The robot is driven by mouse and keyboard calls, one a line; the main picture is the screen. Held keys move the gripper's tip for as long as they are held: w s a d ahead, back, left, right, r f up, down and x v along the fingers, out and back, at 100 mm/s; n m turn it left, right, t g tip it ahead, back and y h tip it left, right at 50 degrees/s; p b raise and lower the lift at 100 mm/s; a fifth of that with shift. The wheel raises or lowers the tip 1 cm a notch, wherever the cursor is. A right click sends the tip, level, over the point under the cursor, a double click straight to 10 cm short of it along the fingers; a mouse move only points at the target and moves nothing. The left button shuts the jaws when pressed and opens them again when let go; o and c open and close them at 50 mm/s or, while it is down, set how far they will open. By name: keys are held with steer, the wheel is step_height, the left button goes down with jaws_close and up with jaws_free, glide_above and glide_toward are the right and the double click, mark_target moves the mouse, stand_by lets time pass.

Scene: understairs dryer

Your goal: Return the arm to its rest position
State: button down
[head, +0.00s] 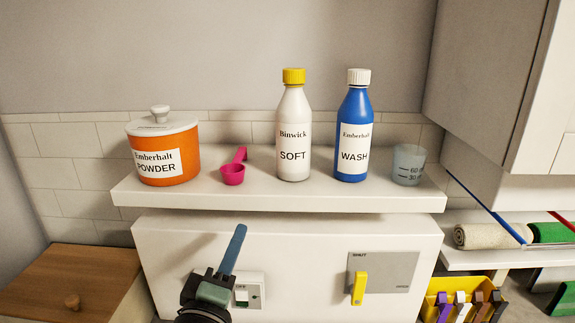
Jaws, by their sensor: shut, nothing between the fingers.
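My gripper (238,233) is in the lower left of the head view, pointing up and slightly right. Its blue fingers are together with nothing between them. It is in front of the white panel (305,262) below the shelf, and its tips show just below the shelf's front edge. My dark wrist shows at the bottom edge; the rest of my arm is out of view. My gripper partly covers a white switch plate (256,279).
On the white shelf (330,196) stand an orange powder tub (182,170), pink scoop (233,172), white SOFT bottle (293,120), blue WASH bottle (354,115) and measuring cup (408,164). A yellow lever (359,288) is on a grey plate. A wooden box (75,275) stands left.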

steer(key=s+d+r+m+t, duration=0.1)
steer(key=d+r+m, duration=0.15)
steer(key=r, duration=0.45)
steer(key=s+d+r+m+t, duration=0.1)
steer(key=s+d+r+m, duration=0.1)
steer(key=r+m, duration=0.35)
steer(key=s+d+r+m+t+y, duration=0.1)
steer(key=s+r+m+t, duration=0.1)
steer(key=s+r, duration=0.5)
steer(key=s+d+r+m+t+y, duration=0.2)
steer(key=s+r+t, duration=0.2)
steer(key=r, duration=0.9)
steer(key=s, duration=0.3)
steer(key=shift+s+d+r+m, duration=0.15)
steer(key=shift+d+r+m, duration=0.1)
steer(key=shift+m, duration=0.05)
steer(key=shift+f, duration=0.1)
